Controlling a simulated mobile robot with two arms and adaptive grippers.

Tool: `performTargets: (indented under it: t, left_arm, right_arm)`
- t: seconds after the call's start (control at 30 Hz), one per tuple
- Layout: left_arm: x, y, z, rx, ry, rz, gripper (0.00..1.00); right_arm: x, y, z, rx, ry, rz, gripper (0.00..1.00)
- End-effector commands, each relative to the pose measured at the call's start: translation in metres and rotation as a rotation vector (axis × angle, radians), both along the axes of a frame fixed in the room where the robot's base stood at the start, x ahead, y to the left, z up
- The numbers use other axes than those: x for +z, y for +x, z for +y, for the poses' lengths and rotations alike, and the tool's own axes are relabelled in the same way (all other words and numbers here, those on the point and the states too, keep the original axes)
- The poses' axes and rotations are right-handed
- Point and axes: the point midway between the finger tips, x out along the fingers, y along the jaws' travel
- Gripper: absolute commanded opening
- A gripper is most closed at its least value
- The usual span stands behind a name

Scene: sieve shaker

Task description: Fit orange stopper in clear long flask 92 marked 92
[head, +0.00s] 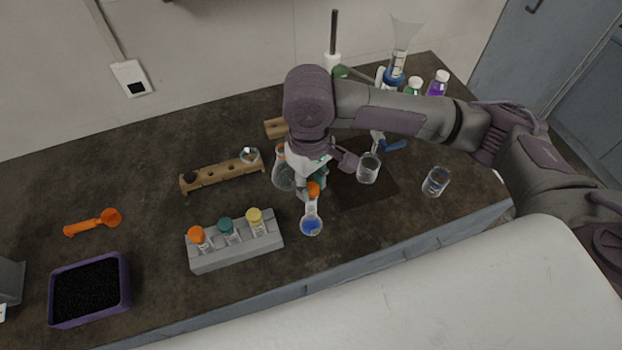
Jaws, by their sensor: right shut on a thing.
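An orange stopper (313,190) is between the fingers of my right gripper (317,183), which is shut on it. The stopper is at the mouth of a clear long-necked flask (311,223) with blue liquid in its round bottom. The flask stands upright on the dark bench. I cannot tell whether the stopper is seated in the neck or just above it. A marking on the flask is too small to read. Behind and left of the gripper stands a clear conical flask (283,177) with an orange top, partly hidden by my arm. My left gripper is not in view.
A grey rack (235,255) with several capped vials stands left of the flask. A wooden rack (222,174) lies behind it. Beakers (368,170) (435,182) stand to the right. An orange scoop (92,223) and a purple tray (125,285) are far left.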

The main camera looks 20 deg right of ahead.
Motion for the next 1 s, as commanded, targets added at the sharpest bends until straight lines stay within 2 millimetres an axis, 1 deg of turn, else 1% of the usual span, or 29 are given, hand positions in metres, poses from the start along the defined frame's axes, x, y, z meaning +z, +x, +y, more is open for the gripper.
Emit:
performTargets:
  t: [0.37, 1.0]
  left_arm:
    - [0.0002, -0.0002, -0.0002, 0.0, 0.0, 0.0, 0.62]
    - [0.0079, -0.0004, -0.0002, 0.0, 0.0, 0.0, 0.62]
  right_arm:
    - [-0.0002, -0.0001, 0.0002, 0.0, 0.001, 0.0, 0.16]
    - [-0.0027, -0.0002, 0.0004, 0.001, 0.001, 0.0, 0.16]
